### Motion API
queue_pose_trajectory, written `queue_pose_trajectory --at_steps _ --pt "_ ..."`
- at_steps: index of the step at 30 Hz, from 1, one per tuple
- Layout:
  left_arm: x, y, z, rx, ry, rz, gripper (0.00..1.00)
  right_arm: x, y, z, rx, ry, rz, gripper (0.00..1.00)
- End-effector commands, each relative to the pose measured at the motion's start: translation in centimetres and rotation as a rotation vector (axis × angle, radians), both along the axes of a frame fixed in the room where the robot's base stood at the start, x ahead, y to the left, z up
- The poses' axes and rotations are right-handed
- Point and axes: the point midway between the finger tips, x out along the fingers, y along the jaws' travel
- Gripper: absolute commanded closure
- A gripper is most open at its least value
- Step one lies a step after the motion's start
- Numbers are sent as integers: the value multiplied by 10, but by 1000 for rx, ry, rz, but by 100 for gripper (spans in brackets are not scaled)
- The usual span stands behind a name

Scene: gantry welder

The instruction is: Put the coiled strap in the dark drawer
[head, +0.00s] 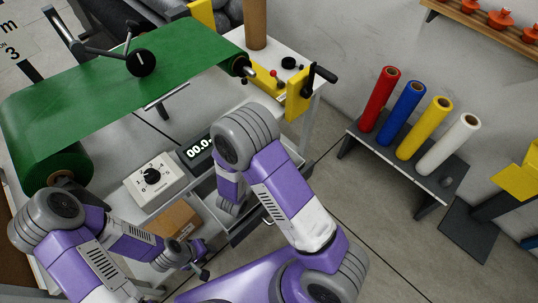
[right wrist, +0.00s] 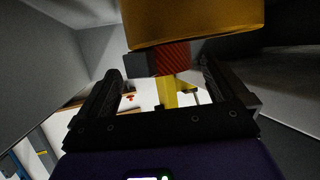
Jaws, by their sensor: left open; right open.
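A dark grey open drawer (head: 272,203) shows under the right end of the bench, partly covered by my right arm. I cannot pick out the coiled strap for certain. In the right wrist view a small red-orange ribbed piece (right wrist: 172,62) shows between and beyond the fingers, under a large yellow shape; I cannot tell what it is. My right gripper (right wrist: 160,72) is open, with nothing visibly clamped; in the head view my arm hides its fingers. My left gripper (head: 199,261) is open and empty, low in front of the bench, near a brown box (head: 174,221).
The bench carries a green belt (head: 110,85), a white dial box (head: 156,179) and a numeric display (head: 201,148). A rack (head: 371,146) with coloured rolls stands on the right. A yellow stand (head: 515,181) is at the far right. Floor between bench and rack is clear.

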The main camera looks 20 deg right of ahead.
Motion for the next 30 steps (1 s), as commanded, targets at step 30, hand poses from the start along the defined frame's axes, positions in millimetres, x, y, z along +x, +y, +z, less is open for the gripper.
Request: queue_pose_trajectory --at_steps 30 --pt "0 0 20 0 0 0 57 -47 59 31 -1 -1 0 0"
